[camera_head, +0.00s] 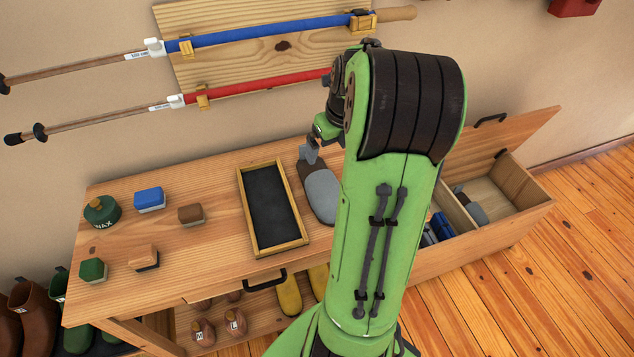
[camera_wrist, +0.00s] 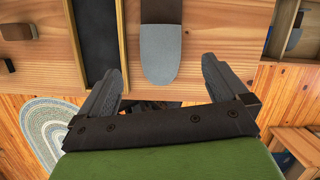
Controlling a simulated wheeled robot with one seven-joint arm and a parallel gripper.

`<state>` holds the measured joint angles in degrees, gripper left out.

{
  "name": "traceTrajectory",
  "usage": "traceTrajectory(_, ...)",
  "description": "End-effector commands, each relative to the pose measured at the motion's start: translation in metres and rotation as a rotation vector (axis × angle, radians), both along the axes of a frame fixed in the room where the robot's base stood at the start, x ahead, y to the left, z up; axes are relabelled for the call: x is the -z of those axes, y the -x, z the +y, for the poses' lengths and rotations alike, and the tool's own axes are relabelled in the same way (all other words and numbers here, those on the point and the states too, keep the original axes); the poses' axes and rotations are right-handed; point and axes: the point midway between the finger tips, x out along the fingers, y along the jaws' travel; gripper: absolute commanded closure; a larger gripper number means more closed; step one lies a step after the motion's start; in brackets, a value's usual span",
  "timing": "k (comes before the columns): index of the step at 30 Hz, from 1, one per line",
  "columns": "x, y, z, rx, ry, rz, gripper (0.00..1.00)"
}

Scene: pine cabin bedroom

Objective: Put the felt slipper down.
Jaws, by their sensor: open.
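The felt slipper (camera_head: 321,194), grey with a dark brown part, lies flat on the wooden bench top (camera_head: 222,205), right of the black tray. My arm covers its right side in the head view. My gripper (camera_head: 310,152) is over its brown end at the back. In the wrist view the gripper (camera_wrist: 160,78) is open, with its fingers wide apart and nothing between them. There the slipper (camera_wrist: 161,52) lies beyond the fingertips, apparently apart from them, and its brown end is cut off by the top edge.
The black tray (camera_head: 304,241) has a wooden rim. Several brushes and a green wax tin (camera_head: 102,211) stand to its left. An open bin (camera_head: 515,192) on the right holds blue and grey items. Poles (camera_head: 262,86) hang on the wall; footwear is below the bench.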

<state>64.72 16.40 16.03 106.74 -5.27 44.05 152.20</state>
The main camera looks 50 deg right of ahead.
Motion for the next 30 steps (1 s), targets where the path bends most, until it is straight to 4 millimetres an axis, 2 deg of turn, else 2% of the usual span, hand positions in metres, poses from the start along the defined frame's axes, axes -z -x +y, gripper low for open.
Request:
traceTrajectory(3,0.03,-0.006,0.0,-0.002,-0.006,0.004,0.0)
traceTrajectory(10,0.085,-0.021,-0.005,-0.005,-0.003,0.003,0.0)
traceTrajectory(17,0.106,-0.028,-0.007,-0.005,-0.001,0.003,0.0)
traceTrajectory(24,0.148,-0.039,-0.011,-0.005,-0.001,0.003,0.0)
traceTrajectory(30,0.148,-0.04,-0.012,-0.005,0.001,0.001,0.0)
